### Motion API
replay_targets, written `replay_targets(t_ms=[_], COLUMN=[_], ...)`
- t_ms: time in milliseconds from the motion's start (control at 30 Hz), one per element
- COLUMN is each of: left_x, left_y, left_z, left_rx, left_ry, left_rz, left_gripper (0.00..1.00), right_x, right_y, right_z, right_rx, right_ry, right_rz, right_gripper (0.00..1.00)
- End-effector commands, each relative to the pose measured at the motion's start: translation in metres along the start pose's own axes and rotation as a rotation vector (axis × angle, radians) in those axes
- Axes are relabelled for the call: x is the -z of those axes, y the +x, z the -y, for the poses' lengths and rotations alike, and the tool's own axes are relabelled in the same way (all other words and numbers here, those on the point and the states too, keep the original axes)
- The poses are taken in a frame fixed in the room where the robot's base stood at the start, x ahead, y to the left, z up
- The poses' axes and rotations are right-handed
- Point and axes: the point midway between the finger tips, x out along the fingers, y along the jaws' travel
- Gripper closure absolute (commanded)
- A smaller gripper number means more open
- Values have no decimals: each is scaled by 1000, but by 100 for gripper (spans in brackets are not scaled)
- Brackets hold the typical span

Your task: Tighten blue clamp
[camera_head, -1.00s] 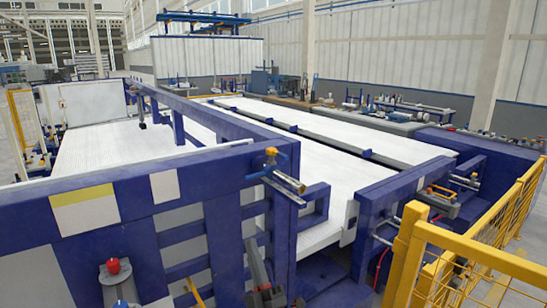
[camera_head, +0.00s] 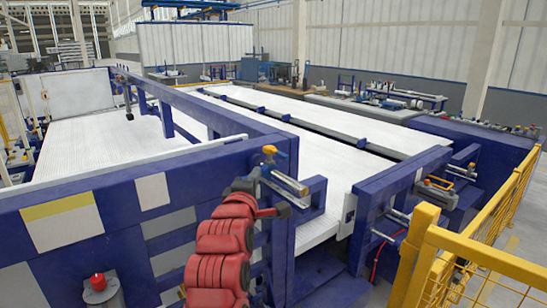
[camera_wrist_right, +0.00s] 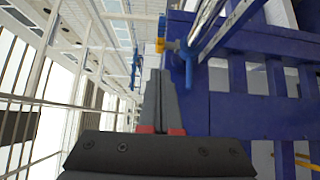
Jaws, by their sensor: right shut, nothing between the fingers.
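The blue clamp (camera_head: 268,158), with its orange-yellow top handle, sits on the blue machine frame beside the silver rods, in the middle of the head view. In the right wrist view the blue clamp (camera_wrist_right: 188,66) stands just right of the fingertips, with a yellow part beside it. My right gripper (camera_head: 253,178) is on the end of the red arm, close below and left of the clamp. Its dark fingers (camera_wrist_right: 160,74) are shut with nothing between them. I cannot tell whether they touch the clamp. My left gripper is not in view.
The blue frame (camera_head: 110,200) of the machine fills the left and middle. A yellow fence (camera_head: 470,250) stands at the right. A second bracket with an orange handle (camera_head: 437,182) is on the right part of the machine. A red knob (camera_head: 98,282) is at the lower left.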

Motion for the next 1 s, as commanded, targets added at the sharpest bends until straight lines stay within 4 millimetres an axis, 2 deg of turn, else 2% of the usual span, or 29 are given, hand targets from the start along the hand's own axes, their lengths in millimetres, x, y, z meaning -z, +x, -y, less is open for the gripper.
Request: replay_targets(t_ms=[33,200,300,400,600,1000], left_x=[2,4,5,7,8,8], left_y=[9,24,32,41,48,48], left_z=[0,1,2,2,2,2], left_rx=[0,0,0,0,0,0], left_ry=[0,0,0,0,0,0], left_rz=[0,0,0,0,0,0], left_gripper=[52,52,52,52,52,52], right_x=[-2,-2,-3,-16,-27,-29], right_y=[12,49,68,78,90,91], right_z=[-4,-6,-5,-5,-1,0], right_rx=[3,-1,2,0,2,-1], right_ry=[-4,-3,-1,2,2,2], right_rz=[5,3,3,3,0,-1], right_gripper=[100,100,100,100,100,100])
